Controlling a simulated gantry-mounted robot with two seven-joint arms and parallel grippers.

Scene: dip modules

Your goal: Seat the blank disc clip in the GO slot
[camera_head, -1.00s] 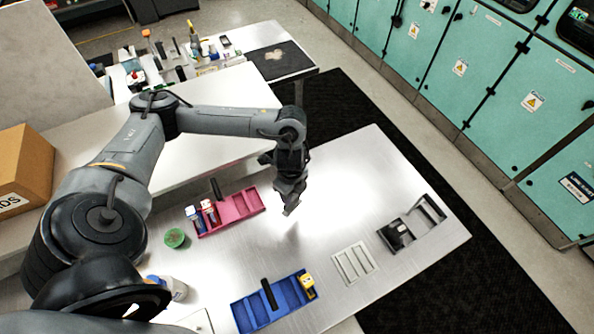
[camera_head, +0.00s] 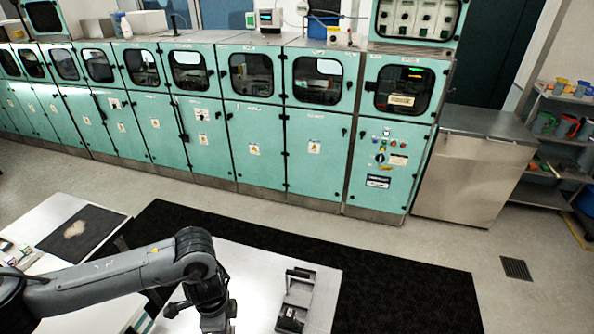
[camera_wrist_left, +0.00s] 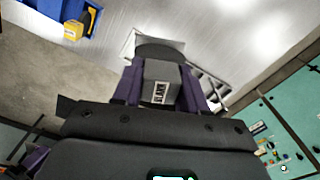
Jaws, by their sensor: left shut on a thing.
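In the left wrist view, the blank disc clip (camera_wrist_left: 161,71) is a grey block with a small label reading "BLANK" and a dark rounded end. The purple fingers of my left gripper (camera_wrist_left: 160,92) are shut on its two sides, and it is held over the table. In the head view my left gripper (camera_head: 203,312) is at the bottom edge, and the clip cannot be made out there. A grey tray (camera_head: 300,281) with a black piece at its near end stands to its right. I cannot make out a GO label.
In the left wrist view, a pale slotted frame (camera_wrist_left: 217,91) lies partly hidden behind the gripper. A blue rack (camera_wrist_left: 45,11) with a yellow module (camera_wrist_left: 73,29) is at upper left. Teal cabinets (camera_head: 262,155) stand beyond the black mat (camera_head: 400,290).

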